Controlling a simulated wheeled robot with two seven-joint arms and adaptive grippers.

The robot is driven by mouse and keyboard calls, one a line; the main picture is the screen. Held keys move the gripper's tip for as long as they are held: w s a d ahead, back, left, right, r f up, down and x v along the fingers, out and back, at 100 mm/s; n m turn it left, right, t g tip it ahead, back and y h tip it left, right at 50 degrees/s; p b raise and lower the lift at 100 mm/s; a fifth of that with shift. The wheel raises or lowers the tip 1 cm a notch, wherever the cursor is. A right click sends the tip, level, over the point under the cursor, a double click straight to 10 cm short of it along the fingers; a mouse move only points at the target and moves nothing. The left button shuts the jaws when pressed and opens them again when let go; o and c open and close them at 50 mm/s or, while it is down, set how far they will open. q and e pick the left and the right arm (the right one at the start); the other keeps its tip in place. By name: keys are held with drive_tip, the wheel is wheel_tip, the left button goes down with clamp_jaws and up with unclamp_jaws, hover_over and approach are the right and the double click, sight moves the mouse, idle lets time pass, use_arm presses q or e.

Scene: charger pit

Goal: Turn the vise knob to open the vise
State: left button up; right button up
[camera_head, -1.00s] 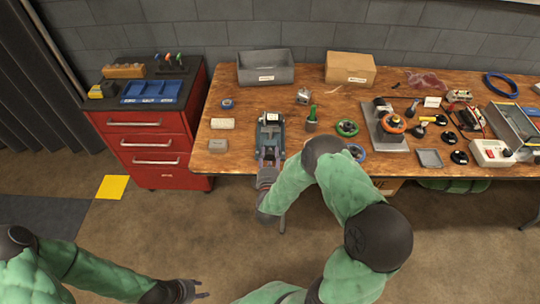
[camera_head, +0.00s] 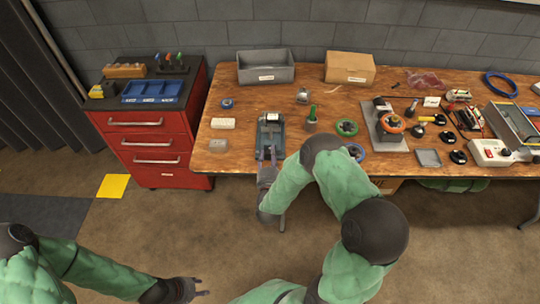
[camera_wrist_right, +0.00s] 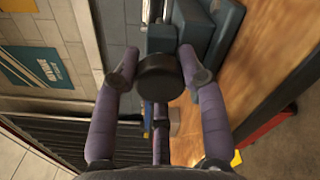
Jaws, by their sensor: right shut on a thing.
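The blue-grey vise (camera_head: 270,130) stands at the front edge of the wooden workbench, left of its middle. Its round black knob (camera_wrist_right: 160,77) faces the camera in the right wrist view, with the blue vise body (camera_wrist_right: 208,30) behind it. My right gripper (camera_wrist_right: 160,82) has its purple-grey fingers around the knob and is shut on it. In the head view my right gripper (camera_head: 266,170) is at the bench's front edge below the vise, and the knob is hidden there. My left gripper (camera_head: 202,287) is open and empty, low over the floor, away from the bench.
A red drawer cabinet (camera_head: 150,138) stands left of the workbench (camera_head: 235,165). A grey bin (camera_head: 265,68) and a cardboard box (camera_head: 350,69) are at the back. Several tools crowd the right side.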

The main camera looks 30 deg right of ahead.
drive_tip(key=shift+a+f, duration=0.15)
drive_tip(key=o, duration=0.9)
drive_tip(key=shift+w, duration=0.1)
drive_tip(key=v, duration=1.2)
